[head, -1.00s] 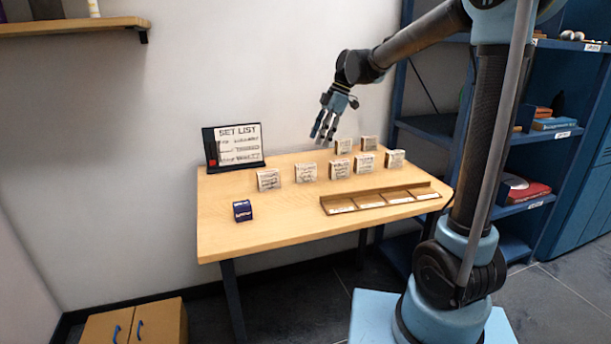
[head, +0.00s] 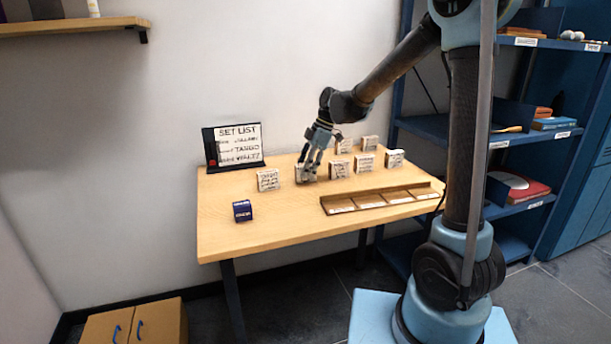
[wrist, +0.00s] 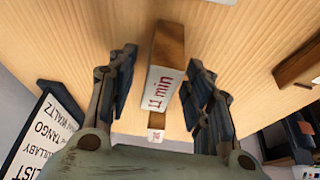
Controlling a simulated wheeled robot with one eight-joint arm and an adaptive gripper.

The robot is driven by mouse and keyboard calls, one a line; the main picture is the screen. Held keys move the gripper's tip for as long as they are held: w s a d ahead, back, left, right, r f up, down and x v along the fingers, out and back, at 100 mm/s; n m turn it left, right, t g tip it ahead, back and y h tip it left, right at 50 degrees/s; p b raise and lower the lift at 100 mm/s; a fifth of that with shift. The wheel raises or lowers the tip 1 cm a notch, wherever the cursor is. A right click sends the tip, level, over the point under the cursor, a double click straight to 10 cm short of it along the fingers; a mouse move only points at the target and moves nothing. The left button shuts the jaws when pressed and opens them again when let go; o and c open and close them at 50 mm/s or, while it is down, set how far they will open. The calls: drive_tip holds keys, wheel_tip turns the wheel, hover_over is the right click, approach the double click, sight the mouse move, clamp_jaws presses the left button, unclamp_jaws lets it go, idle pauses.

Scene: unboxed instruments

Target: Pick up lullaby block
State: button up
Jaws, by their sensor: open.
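Several small pale blocks with dark writing stand on the wooden table (head: 225,240). Their writing is too small to read in the head view, so I cannot tell by name which is the lullaby block. My gripper (head: 309,172) is open, pointing down over one block (head: 299,174) in the front row and partly hiding it. In the wrist view, my gripper's fingers (wrist: 162,62) stand on either side of a wood block (wrist: 168,45) with a white face and red writing like "11 min". Gaps show on both sides of it.
A set list board (head: 238,145) stands at the back left; its lines include lullaby, tango and waltz. A dark blue box (head: 242,210) sits at the front left. A wooden tray with compartments (head: 410,188) lies front right. Other blocks (head: 268,180) (head: 339,169) stand close on both sides.

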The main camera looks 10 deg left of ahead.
drive_tip(key=shift+s+a+f, duration=0.1)
drive_tip(key=shift+a+f, duration=0.05)
drive_tip(key=shift+f, duration=0.25)
clamp_jaws()
drive_tip(key=shift+r, duration=0.1)
